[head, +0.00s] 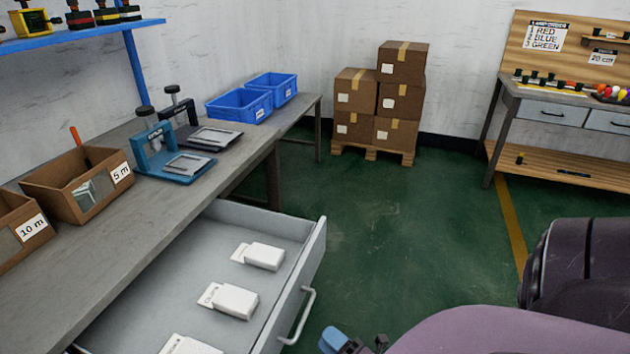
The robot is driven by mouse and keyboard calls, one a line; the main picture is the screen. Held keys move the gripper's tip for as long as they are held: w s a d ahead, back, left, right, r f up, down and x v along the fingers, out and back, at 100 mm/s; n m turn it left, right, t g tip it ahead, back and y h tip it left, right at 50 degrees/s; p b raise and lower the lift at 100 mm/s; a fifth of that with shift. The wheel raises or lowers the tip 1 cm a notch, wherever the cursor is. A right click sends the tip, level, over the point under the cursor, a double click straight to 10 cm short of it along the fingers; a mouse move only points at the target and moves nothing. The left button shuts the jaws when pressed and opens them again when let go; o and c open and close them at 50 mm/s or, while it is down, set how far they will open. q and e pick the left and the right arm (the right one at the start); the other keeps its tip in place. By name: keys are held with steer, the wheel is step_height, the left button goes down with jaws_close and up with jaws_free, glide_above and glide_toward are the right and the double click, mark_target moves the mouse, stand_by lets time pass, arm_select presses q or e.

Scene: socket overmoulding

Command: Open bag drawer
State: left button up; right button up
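A grey drawer (307,268) under the left workbench stands pulled out, with its inside in view. Its bar handle (299,315) is on the front panel. Several white packs with printed tabs lie in it, such as the far one (264,256) and the middle one (234,301); the nearest is cut off by the picture edge. My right gripper (350,341) shows only in part at the bottom edge, to the right of the handle and apart from it in the picture. Its finger gap is not clear. My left gripper is out of view.
Stacked boxes (385,95) stand on a pallet at the back. Another bench (560,95) is at the right. The green floor (400,220) between is clear.

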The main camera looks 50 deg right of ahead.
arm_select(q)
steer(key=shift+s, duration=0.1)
arm_select(e)
steer(key=shift+s+a+f, duration=0.1)
steer(key=shift+s+f, duration=0.05)
steer(key=shift+s, duration=0.6)
steer(key=shift+s+f, duration=0.1)
steer(key=shift+s, duration=0.6)
arm_select(q)
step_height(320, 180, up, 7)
steer(key=p, duration=0.8)
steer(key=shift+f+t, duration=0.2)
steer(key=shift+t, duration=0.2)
arm_select(e)
steer(key=s+a+r+m+g, duration=0.3)
steer(key=r+m+g, duration=0.1)
steer(key=m, duration=0.3)
steer(key=s+a+r+m+g+y, duration=0.1)
steer(key=s+a+r+m+g, duration=0.2)
steer(key=m, duration=0.5)
steer(key=shift+a+r+m+g, duration=0.35)
steer(key=shift+r+g, duration=0.5)
steer(key=shift+g, duration=0.15)
